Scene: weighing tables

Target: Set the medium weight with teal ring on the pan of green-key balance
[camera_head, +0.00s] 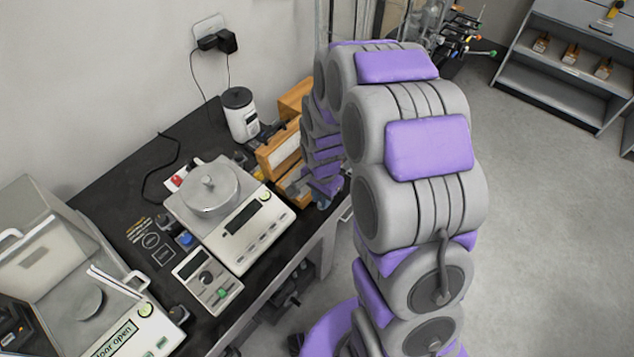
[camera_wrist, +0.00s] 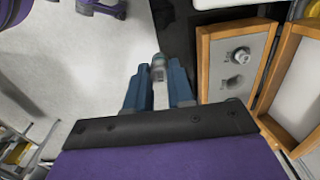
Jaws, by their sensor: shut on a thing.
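My gripper (camera_wrist: 158,85) is shut on a small metal weight (camera_wrist: 158,66), held upright between the blue fingers in the wrist view. In the head view my gripper (camera_head: 326,198) is beside the wooden box at the table's right edge; the weight is too small to tell there. A small pale unit (camera_head: 190,268) with a green key stands at the table's front.
The open wooden weight box (camera_wrist: 212,70) is right of my gripper, with a metal weight (camera_wrist: 238,55) and an empty-looking socket. Another balance (camera_head: 150,335) at left reads "door open". A white canister (camera_head: 240,115) stands behind.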

